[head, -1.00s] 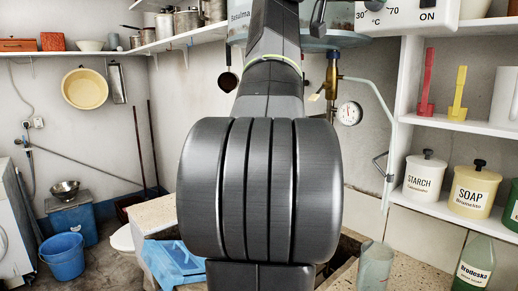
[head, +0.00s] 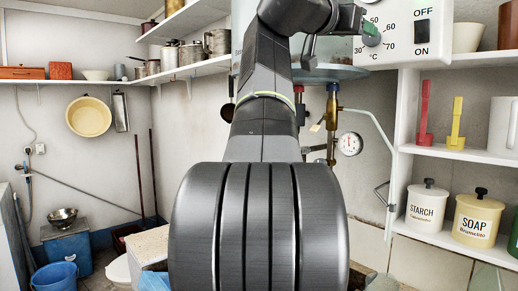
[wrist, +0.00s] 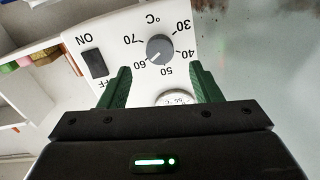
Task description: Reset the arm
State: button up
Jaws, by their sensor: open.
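My gripper (head: 352,22) is at the upper middle of the head view, its green fingers by the white control panel (head: 400,55). The wrist view shows my gripper (wrist: 163,86) with the two green fingers well apart and nothing between them. The panel's grey temperature knob (wrist: 160,48) shows upside down beyond the fingertips; I see no contact with it. The knob also shows in the head view (head: 371,36), close to the fingers. My dark arm rises through the middle of the head view.
The dark ON/OFF switch (head: 422,31) sits right of the knob. A pressure gauge (head: 350,143) and pipes lie below the panel. Right shelves hold a starch jar (head: 427,206) and a soap jar (head: 476,218). A blue bucket (head: 56,277) stands on the left floor.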

aim_at(369, 37)
jog(key=p+x, duration=0.1)
jog(key=x, duration=0.6)
jog(key=shift+w+d+p, duration=0.15)
jog(key=shift+d+p, duration=0.1)
jog(key=shift+p, duration=0.05)
jog(key=n+p, duration=0.3)
jog(key=n, duration=0.3)
jog(key=n+p, duration=0.2)
jog(key=n, duration=0.5)
jog(key=n+p, duration=0.3)
jog(key=n, duration=0.3)
jog(key=shift+s+a+n+p, duration=0.3)
jog(key=shift+s+a+p, duration=0.05)
jog(key=shift+a, duration=0.05)
